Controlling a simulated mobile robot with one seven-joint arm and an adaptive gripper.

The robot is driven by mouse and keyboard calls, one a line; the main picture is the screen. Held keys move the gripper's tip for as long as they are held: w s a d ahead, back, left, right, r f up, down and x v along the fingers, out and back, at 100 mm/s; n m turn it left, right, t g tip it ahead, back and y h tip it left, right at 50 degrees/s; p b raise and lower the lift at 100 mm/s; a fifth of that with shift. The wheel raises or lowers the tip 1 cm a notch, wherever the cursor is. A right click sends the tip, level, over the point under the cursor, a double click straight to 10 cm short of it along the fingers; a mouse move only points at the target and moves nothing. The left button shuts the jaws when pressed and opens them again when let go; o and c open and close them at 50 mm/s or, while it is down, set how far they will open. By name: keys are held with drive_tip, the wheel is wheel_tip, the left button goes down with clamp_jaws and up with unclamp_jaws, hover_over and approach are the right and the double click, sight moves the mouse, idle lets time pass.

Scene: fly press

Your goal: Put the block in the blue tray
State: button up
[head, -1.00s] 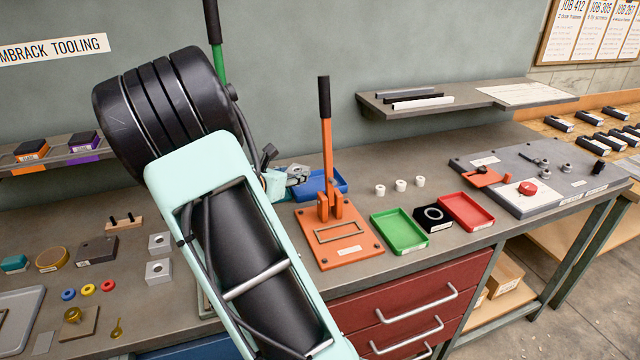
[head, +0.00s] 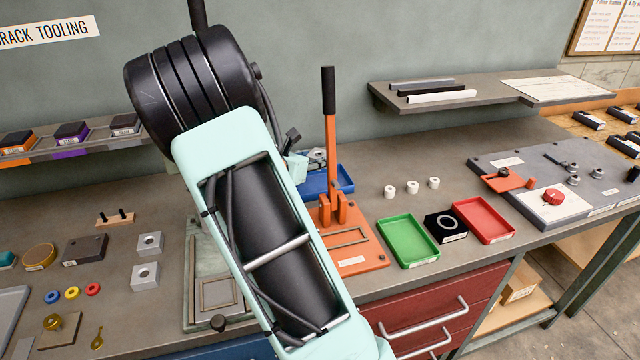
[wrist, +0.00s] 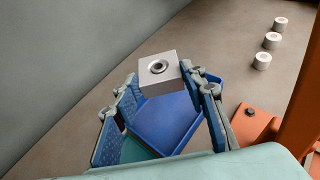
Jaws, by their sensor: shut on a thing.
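The block (wrist: 158,80) is a pale grey cube with a round, dark-rimmed hole in its top face. In the wrist view it sits between the fingertips of my gripper (wrist: 162,82), which is shut on it. The blue tray (wrist: 165,128) shows below and behind the block in that view, between the fingers. In the head view the block (head: 316,157) appears over the back part of the blue tray (head: 335,184). My arm hides the tray's left side and most of my gripper. The block seems raised above the tray; the exact height cannot be told.
An orange press (head: 345,240) with a tall upright lever stands just right of the blue tray. Several small white rings (head: 412,187) lie behind the green tray (head: 407,241). A red tray (head: 483,219) is further right. Two more pale blocks (head: 146,275) stand left on the bench.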

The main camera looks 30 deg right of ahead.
drive_tip(key=f, duration=0.1)
drive_tip(key=d+f, duration=0.1)
drive_tip(key=f, duration=0.3)
drive_tip(key=shift+w+d+f, duration=0.15)
drive_tip(key=shift+w, duration=0.15)
wheel_tip(320, 180, down, 4)
drive_tip(key=shift+r, duration=0.25)
drive_tip(key=shift+f+b, duration=0.1)
drive_tip(key=shift+b, duration=0.2)
